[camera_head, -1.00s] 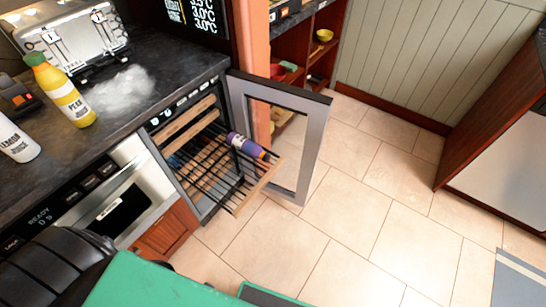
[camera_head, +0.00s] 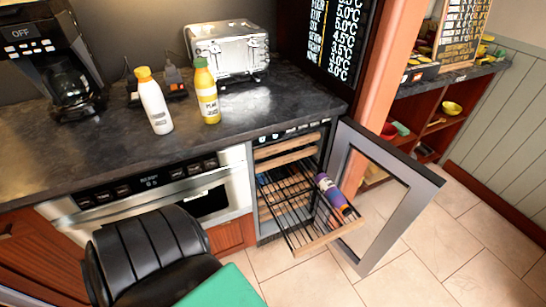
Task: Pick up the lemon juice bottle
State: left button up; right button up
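Neither of my grippers shows in the head view.
A coffee maker (camera_head: 62,65) stands left of the bottles and a silver toaster (camera_head: 229,50) behind right. A black padded chair (camera_head: 150,255) is in front of the counter. An open cooler door (camera_head: 378,190) and a pulled-out rack (camera_head: 300,205) stick out at right.

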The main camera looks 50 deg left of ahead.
aim_at(149, 92)
jog(key=u, duration=2.45)
jog(key=j, duration=0.3)
